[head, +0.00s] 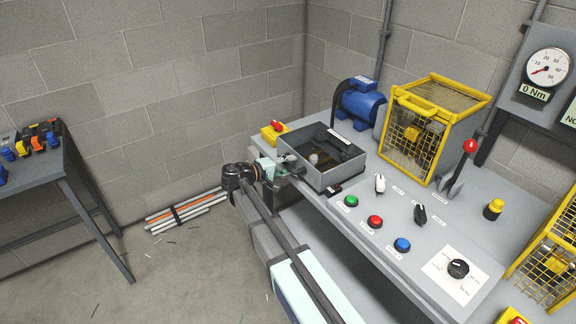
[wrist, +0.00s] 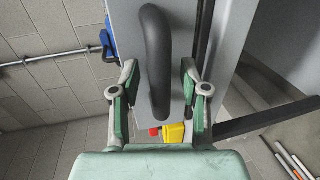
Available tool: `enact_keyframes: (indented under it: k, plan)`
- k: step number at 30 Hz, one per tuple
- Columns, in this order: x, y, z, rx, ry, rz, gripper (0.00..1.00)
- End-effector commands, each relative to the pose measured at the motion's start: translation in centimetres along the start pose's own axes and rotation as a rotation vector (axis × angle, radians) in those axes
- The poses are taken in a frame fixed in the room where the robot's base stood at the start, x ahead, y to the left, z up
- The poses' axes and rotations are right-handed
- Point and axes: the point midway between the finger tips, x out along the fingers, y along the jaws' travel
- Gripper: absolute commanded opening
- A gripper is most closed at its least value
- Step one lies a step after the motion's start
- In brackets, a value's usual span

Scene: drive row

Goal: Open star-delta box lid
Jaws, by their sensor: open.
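The grey box (head: 347,177) stands on the bench beside my gripper. Its top looks open in the head view, with a dark interior and pale round parts inside. I cannot make out its lid clearly. In the wrist view, a thick black handle (wrist: 157,62) crosses in front of a grey panel (wrist: 183,25). My gripper (wrist: 160,103) is open, with one green-padded finger on each side of the handle's lower end. I cannot tell whether either finger touches it. In the head view my gripper (head: 283,167) is at the box's left side, partly hidden by my arm.
A blue motor (head: 361,104) and a yellow mesh cage (head: 413,140) stand behind the box. A yellow block with a red button (head: 273,132) is to its left. Push buttons and switches line the bench at right, including a green button (head: 351,201). Floor at left is mostly free.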

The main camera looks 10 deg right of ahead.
Motion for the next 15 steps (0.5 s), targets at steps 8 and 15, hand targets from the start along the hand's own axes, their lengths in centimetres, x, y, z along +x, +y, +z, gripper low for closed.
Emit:
enact_keyframes:
  k: [8,15]
  plan:
    - [-0.03,-0.02,-0.01,0.000,0.000,0.000,0.00]
    - [-0.04,0.10,0.00,0.000,0.000,-0.002,0.00]
